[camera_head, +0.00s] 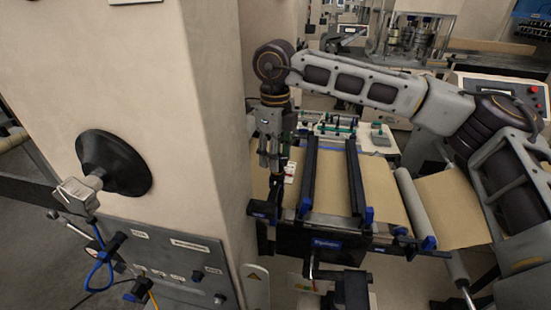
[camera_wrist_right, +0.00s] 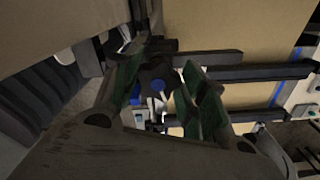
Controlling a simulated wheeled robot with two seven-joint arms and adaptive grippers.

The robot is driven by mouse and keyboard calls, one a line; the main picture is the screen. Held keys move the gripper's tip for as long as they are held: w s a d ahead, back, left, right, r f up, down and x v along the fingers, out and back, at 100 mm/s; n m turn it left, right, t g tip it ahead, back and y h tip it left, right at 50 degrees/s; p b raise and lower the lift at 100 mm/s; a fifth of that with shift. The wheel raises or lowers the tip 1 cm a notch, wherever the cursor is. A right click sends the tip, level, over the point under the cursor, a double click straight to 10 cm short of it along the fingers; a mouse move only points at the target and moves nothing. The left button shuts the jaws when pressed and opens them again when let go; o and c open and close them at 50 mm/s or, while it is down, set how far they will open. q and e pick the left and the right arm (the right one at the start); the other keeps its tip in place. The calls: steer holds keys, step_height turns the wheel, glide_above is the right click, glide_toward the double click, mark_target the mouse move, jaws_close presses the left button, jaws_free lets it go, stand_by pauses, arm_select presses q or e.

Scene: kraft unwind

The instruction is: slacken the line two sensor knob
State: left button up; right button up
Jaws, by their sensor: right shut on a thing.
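My right gripper (camera_head: 269,160) points down beside the cream machine wall, at the left end of the dark sensor bars (camera_head: 310,180). In the right wrist view its two green-padded fingers (camera_wrist_right: 160,82) stand on either side of a dark knob (camera_wrist_right: 158,72) with a blue spot, and they are shut on it. The fingers hide part of the knob. I cannot read any label that marks it as line two. The knob itself is hard to make out in the head view. My left gripper is not in view.
Brown kraft web (camera_head: 388,200) runs under the bars, with a grey roller (camera_head: 415,205) to the right. The cream column (camera_head: 200,120) stands close left of my gripper.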

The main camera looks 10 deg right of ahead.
steer(key=shift+s+n+b, duration=0.1)
steer(key=shift+n+b, duration=0.6)
steer(key=o, duration=1.1)
steer(key=shift+r, duration=0.15)
steer(key=shift+r, duration=5.85)
steer(key=shift+f, duration=0.15)
